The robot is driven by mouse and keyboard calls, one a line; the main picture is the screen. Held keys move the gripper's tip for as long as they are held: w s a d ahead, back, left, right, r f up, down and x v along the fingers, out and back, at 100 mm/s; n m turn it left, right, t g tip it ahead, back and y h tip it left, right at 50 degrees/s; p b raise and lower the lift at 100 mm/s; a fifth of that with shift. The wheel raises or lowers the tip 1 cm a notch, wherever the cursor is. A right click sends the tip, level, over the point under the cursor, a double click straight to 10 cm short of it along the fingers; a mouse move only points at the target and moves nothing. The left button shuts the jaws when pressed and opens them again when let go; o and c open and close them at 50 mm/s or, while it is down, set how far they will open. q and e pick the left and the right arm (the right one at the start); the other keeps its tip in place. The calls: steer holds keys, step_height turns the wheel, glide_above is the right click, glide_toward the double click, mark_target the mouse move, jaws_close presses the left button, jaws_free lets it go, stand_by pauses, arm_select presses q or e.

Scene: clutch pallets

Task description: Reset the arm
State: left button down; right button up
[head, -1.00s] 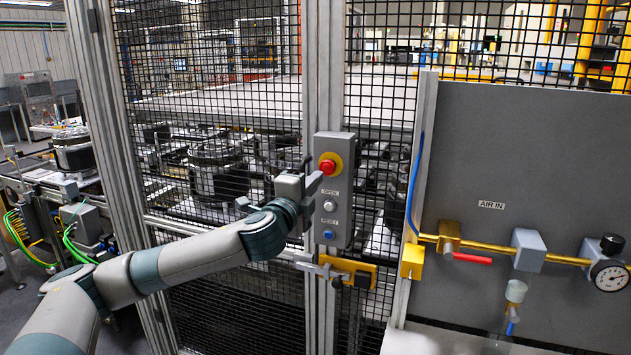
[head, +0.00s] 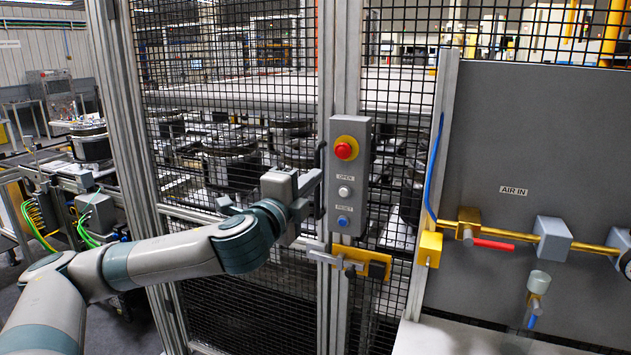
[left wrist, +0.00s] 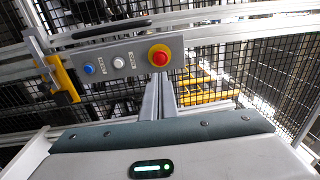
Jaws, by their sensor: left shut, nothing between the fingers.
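My left gripper (head: 314,182) is shut and empty, just left of the grey control box (head: 362,222) in the head view. The box is fixed to the fence post. It carries a red stop button on a yellow ring (head: 346,148), a white OPEN button (head: 344,191) and a blue RESET button (head: 343,221). In the left wrist view the closed fingers (left wrist: 159,98) point towards the box near the red button (left wrist: 159,56). The white (left wrist: 118,62) and blue (left wrist: 89,69) buttons lie to the left there. I see no finger on a button. My right gripper is not in view.
Below the box is a yellow latch with a metal handle (head: 335,259) on the mesh door. A grey AIR IN panel (head: 540,150) with brass pipe and a red-handled valve (head: 493,244) stands at right. A conveyor (head: 60,185) is at far left.

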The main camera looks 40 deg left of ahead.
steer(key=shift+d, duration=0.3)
